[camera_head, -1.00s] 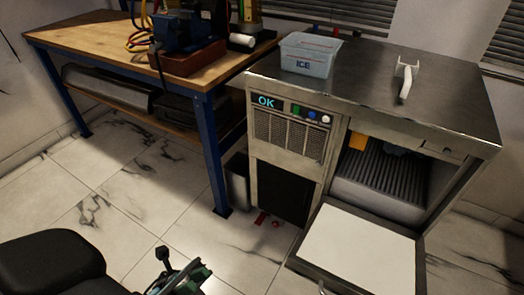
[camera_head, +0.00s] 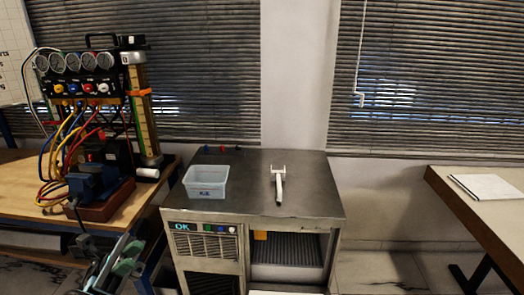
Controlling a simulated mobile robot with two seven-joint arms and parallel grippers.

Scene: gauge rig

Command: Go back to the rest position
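My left gripper (camera_head: 116,266), with green and dark parts, is low at the left in the head view, in front of the workbench (camera_head: 22,190). It is left of the steel ice machine (camera_head: 318,198); I cannot tell whether its fingers are open or shut, and I see nothing clearly held. My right gripper is out of view. A clear ICE bin (camera_head: 206,182) and a white scoop (camera_head: 279,187) lie apart on the machine's top.
The gauge rig (camera_head: 88,75) with hoses stands on the workbench, with a blue vise (camera_head: 92,183) in front. The machine's front opening (camera_head: 288,250) is uncovered. A table (camera_head: 460,205) with papers (camera_head: 488,187) is at right. Floor (camera_head: 385,268) between machine and table is clear.

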